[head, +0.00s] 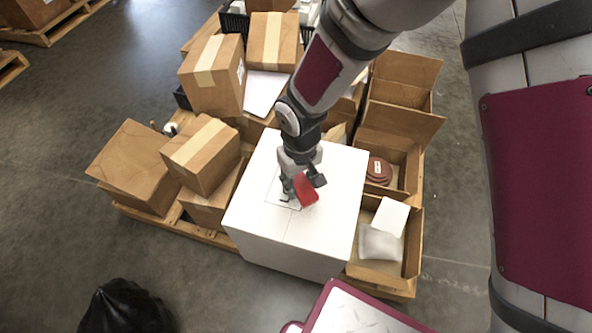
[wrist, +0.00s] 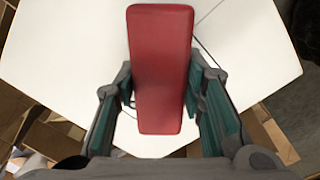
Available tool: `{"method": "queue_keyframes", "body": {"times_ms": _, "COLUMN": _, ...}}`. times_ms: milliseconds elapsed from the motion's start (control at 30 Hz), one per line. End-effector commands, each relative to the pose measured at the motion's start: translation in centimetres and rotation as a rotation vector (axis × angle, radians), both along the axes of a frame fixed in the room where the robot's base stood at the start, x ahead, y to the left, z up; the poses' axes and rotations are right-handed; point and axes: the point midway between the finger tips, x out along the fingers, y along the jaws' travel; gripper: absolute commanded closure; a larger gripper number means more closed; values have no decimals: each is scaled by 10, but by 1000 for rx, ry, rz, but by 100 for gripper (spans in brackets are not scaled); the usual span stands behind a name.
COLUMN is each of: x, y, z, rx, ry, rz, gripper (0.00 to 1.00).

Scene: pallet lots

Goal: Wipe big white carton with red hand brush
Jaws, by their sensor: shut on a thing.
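The big white carton (head: 250,222) stands at the front of the pallet, its flat top facing up. My gripper (head: 301,187) is over the middle of that top, shut on the red hand brush (head: 306,190). In the wrist view the brush's red back (wrist: 160,70) lies between the two fingers, with the white carton top (wrist: 60,50) behind it. The brush is at or just above the top; its underside is hidden, so I cannot tell whether it touches. A thin dark outline on the top shows beside the brush.
Brown cartons (head: 201,155) crowd the left and back of the pallet (head: 190,232). Open boxes (head: 412,262) line the right side, one holding a white bag (head: 379,243), another reddish-brown discs (head: 378,170). A black bag (head: 124,306) lies on the floor at the front left.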

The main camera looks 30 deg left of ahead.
Motion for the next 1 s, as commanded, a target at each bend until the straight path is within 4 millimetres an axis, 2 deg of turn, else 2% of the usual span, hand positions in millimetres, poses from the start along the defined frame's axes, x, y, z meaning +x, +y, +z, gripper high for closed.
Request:
{"method": "queue_keyframes", "body": {"times_ms": 600, "x": 10, "y": -4, "z": 54, "rx": -3, "ry": 3, "rz": -5, "gripper": 86}}
{"method": "queue_keyframes", "body": {"times_ms": 1000, "x": 10, "y": -4, "z": 55, "rx": -2, "ry": 2, "rz": -5, "gripper": 86}}
